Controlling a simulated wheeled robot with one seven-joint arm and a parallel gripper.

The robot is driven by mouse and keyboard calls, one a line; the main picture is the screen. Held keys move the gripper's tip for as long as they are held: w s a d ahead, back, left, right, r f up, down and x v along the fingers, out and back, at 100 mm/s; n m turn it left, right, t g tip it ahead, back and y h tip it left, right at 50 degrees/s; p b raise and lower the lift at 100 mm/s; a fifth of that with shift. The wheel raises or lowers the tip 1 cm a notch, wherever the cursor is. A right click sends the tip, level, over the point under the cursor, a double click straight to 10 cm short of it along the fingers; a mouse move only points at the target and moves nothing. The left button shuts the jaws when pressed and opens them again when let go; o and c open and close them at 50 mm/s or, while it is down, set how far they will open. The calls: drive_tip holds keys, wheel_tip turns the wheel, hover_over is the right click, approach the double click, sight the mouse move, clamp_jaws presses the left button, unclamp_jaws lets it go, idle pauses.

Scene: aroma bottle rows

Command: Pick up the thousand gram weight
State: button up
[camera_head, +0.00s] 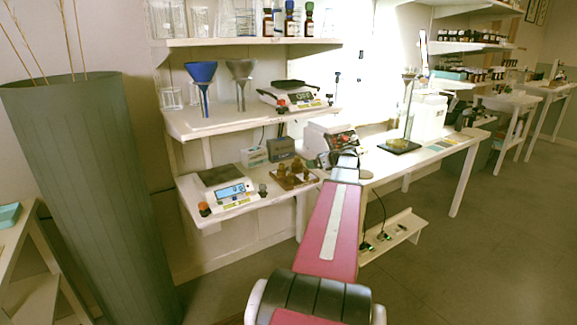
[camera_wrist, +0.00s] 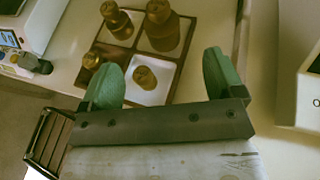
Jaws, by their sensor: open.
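Several brass weights stand on a small brown-and-white checkered tray (camera_head: 277,185) on the lower left shelf. In the wrist view, a large weight (camera_wrist: 158,14) and another weight (camera_wrist: 113,17) stand toward the top. A smaller weight (camera_wrist: 92,60) is at the left, and one more (camera_wrist: 145,78) stands on a white square nearer the fingers. No markings are readable, so I cannot tell surely which is the thousand gram one; the upper right one looks largest. My gripper (camera_wrist: 165,66) is open and empty, with its green fingers over the tray's near side. In the head view it (camera_head: 345,160) is right of the tray.
A digital scale (camera_head: 228,192) stands left of the tray. Grey boxes (camera_head: 281,148) stand behind it, and another balance (camera_head: 332,140) is close to my gripper. The upper shelf (camera_head: 215,122) with funnels hangs above the weights. A dark rack (camera_wrist: 47,140) shows lower left in the wrist view.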

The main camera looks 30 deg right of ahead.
sight(297, 161)
drive_tip(key=shift+w+a, duration=0.1)
drive_tip(key=shift+w, duration=0.5)
drive_tip(key=x, duration=1)
drive_tip(key=shift+a, duration=0.1)
clamp_jaws()
drive_tip(key=shift+r, duration=0.15)
